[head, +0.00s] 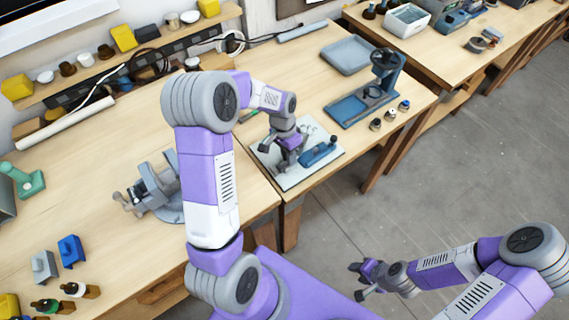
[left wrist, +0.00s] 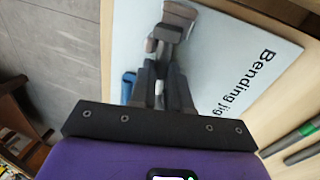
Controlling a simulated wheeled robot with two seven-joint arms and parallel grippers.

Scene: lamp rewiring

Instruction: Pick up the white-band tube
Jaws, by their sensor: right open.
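I cannot make out a tube with a white band in either view. My left gripper (head: 287,160) is low over the white bending jig plate (head: 305,180), beside its blue block (head: 318,154). In the left wrist view the gripper (left wrist: 165,60) points over the plate (left wrist: 225,60); its fingers look close together, and I cannot tell whether they hold anything. Two dark rods with green marks (left wrist: 295,137) lie on the bench beside the plate. My right gripper (head: 361,281) is open and empty over the floor, away from the benches.
A blue press (head: 365,98) and a grey tray (head: 348,55) stand behind the jig. Several small knobs (head: 391,115) sit at the bench's right edge. A grey vise (head: 155,195) is on the left bench. Open floor (head: 450,160) lies at the right.

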